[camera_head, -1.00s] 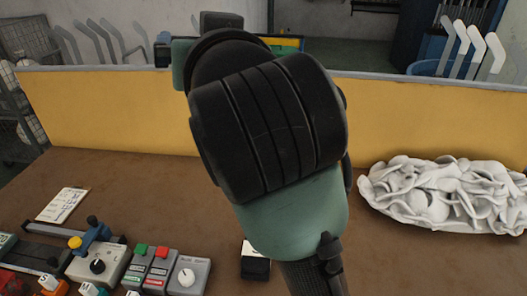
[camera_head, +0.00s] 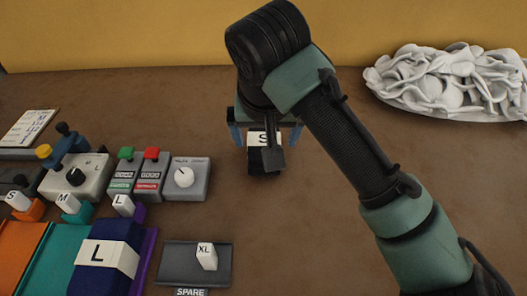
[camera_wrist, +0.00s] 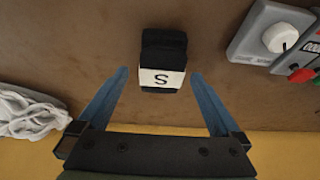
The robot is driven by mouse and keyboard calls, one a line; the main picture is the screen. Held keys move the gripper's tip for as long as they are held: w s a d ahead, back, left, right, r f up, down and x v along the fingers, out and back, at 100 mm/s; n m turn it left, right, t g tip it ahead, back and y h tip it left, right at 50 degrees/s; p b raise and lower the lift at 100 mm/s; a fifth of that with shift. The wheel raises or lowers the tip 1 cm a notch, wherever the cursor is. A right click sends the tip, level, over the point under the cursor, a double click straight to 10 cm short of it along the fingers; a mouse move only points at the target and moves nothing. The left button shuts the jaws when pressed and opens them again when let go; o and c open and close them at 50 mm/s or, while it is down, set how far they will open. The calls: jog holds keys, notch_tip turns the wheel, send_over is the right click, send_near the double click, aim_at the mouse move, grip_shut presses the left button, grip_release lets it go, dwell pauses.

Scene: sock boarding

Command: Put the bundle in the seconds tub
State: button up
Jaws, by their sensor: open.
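A black bundle (camera_head: 264,155) with a white band marked S lies on the brown table. In the wrist view the bundle (camera_wrist: 163,45) sits just ahead of and between my blue fingers, with its white band nearest my gripper. My gripper (camera_head: 268,138) is open above it, pointing down, with a finger on each side; it also shows in the wrist view (camera_wrist: 157,82). I see no contact between fingers and bundle. A tub marked as seconds cannot be made out in these views.
A pile of white socks (camera_head: 450,85) lies at the back right. Control boxes with a dial (camera_head: 185,178) stand left of the bundle. A navy bundle marked L (camera_head: 105,255) and a tray marked SPARE (camera_head: 180,270) are at the front left. A yellow wall (camera_head: 150,30) closes the back.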

aim_at(264, 143)
jog(key=shift+b+x, duration=0.9)
jog(key=shift+x, duration=2.2)
jog(key=shift+w+a, duration=0.1)
jog(key=shift+w, duration=0.1)
jog(key=shift+c, duration=0.3)
jog(key=shift+r, duration=0.15)
jog(key=c, duration=1.5)
